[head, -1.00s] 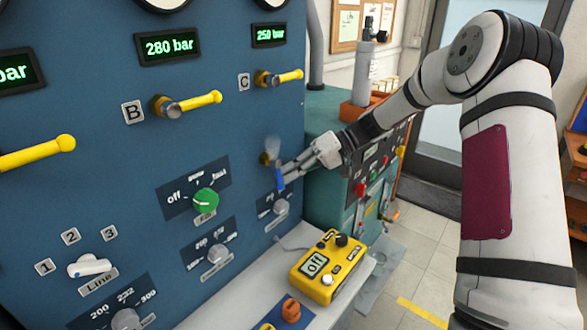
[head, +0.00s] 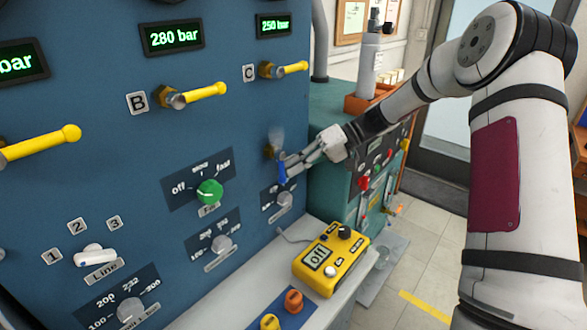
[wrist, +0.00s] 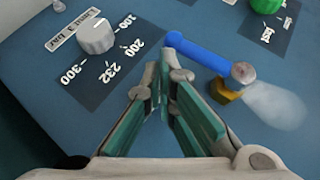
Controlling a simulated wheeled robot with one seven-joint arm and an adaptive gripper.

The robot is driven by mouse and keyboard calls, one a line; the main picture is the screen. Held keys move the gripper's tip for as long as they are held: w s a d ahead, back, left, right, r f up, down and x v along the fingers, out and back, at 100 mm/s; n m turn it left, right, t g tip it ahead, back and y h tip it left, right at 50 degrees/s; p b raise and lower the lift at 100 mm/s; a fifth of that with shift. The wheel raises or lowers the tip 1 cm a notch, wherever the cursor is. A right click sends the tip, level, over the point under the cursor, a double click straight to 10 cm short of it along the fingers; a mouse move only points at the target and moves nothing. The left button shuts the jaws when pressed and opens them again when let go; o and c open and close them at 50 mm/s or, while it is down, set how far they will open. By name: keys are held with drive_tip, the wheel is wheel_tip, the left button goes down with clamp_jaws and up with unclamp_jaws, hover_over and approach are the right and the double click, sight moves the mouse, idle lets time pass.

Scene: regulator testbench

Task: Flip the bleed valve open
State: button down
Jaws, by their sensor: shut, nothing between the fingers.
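The bleed valve's blue lever (head: 282,174) hangs down from its brass fitting (head: 269,152) on the right part of the blue panel. In the wrist view the blue lever (wrist: 199,52) runs from the closed fingertips to a silver pivot on the brass fitting (wrist: 223,92). A whitish plume (wrist: 273,105) spreads from the fitting. My gripper (head: 288,164) is at the lever, and its fingers are shut and empty. In the wrist view the fingertips (wrist: 164,72) lie beside the lever's free end; whether they touch it I cannot tell.
A white dial (wrist: 96,37) is near the fingertips. A green knob (head: 210,192) is left of the valve. Yellow levers B (head: 205,92) and C (head: 290,68) are above. A yellow control box (head: 331,260) stands on the ledge below.

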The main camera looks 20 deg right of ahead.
drive_tip(key=v, duration=1.1)
drive_tip(key=shift+s, duration=0.1)
drive_tip(key=s+a+r+m+g+h, duration=0.1)
drive_tip(key=s+a+r+h, duration=0.3)
drive_tip(key=s, duration=0.4)
drive_tip(key=s+a+r+h, duration=0.2)
drive_tip(key=s+a+h, duration=0.3)
drive_tip(key=s, duration=0.4)
drive_tip(key=s+f+m+t+h, duration=0.1)
drive_tip(key=s+m+t+h, duration=0.1)
drive_tip(key=s, duration=1.5)
drive_tip(key=shift+s+d+t+h, duration=0.3)
drive_tip(key=shift+t+h, duration=0.3)
drive_tip(key=shift+t, duration=0.4)
